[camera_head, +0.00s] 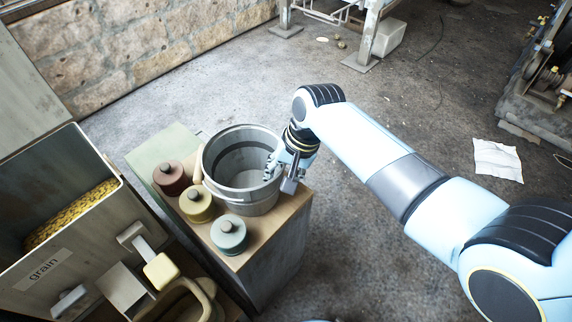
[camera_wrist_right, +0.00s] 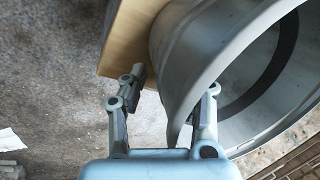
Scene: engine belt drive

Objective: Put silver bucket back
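The silver bucket (camera_head: 250,195) stands upright on the wooden top of a small cabinet (camera_head: 288,212), and it looks empty. My right gripper (camera_head: 280,172) is at the bucket's right rim. In the right wrist view the bucket (camera_wrist_right: 190,62) fills the upper right. There my right gripper (camera_wrist_right: 172,82) has its fingers spread, one outside the wall and one on the inner side of the rim. A gap shows between the outer finger and the wall. My left gripper is not in view.
Red (camera_head: 171,180), yellow (camera_head: 197,206) and teal (camera_head: 229,237) lidded canisters stand close to the bucket's left and front. A bin labelled grain (camera_head: 45,270) is at the left. Concrete floor is open behind and right, with a paper sheet (camera_head: 497,160).

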